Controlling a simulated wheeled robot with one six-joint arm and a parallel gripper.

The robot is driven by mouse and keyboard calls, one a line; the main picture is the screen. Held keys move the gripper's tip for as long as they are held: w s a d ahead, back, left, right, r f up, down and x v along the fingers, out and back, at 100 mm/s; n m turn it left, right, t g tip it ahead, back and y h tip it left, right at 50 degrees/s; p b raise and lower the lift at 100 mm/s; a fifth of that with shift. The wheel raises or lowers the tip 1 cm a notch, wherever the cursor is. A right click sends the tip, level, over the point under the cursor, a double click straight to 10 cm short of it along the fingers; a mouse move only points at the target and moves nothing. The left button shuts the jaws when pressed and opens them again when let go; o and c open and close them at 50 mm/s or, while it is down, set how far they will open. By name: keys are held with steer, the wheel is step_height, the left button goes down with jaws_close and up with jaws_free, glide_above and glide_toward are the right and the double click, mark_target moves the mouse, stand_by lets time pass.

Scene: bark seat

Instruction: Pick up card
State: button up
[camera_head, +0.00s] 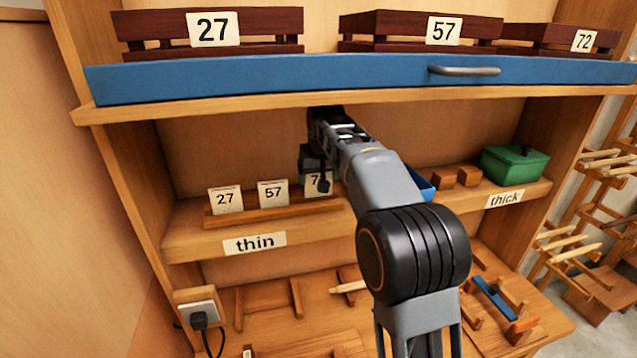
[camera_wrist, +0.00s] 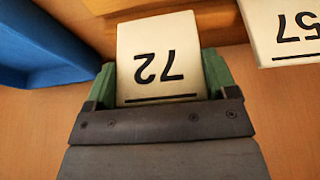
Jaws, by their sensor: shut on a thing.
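A white card marked 72 (camera_wrist: 158,55) is between the green-tipped fingers of my gripper (camera_wrist: 160,82) in the wrist view, where it appears upside down. The gripper is shut on it. In the head view my gripper (camera_head: 319,178) covers much of this card at the right end of a wooden card holder (camera_head: 262,214). Cards marked 27 (camera_head: 226,199) and 57 (camera_head: 273,193) stand in the holder to its left. I cannot tell whether the 72 card still touches the holder.
A blue bin (camera_head: 421,183), small wooden blocks (camera_head: 469,177) and a green box (camera_head: 515,163) stand to the right on the same shelf. A blue drawer front (camera_head: 300,82) and the shelf above limit height. Wooden parts lie on the bench below.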

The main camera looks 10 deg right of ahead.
steer(key=shift+r, duration=0.7)
steer(key=s+b, duration=0.7)
steer(key=s, duration=1.1)
steer(key=shift+b, duration=0.35)
